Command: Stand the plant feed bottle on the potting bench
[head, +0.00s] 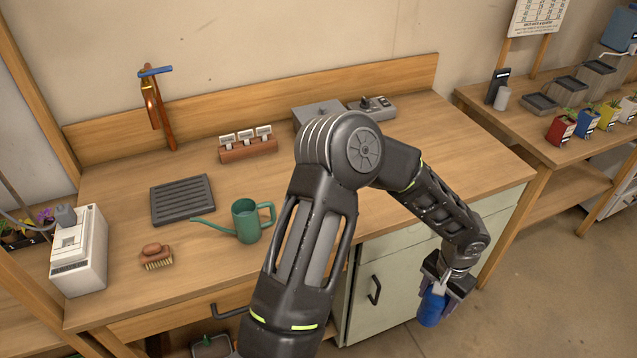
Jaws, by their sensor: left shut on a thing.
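My left gripper (446,288) is shut on a blue, rounded thing, which looks like the plant feed bottle (432,309). The gripper hides its upper part, and its label and cap cannot be made out. It hangs in front of the pale green cabinet, outside the bench's front edge at the right and apart from the top. The potting bench (330,210) has a wide wooden top. My left arm crosses in front of the bench's middle and hides part of it. My right gripper is not in view.
On the bench stand a green watering can (248,221), a grey slatted tray (182,200), a brush (156,257), a white container (80,252), a wooden label block (248,148) and grey boxes (320,113). The bench top's right part (470,158) is clear. Another bench (500,125) holds small pots.

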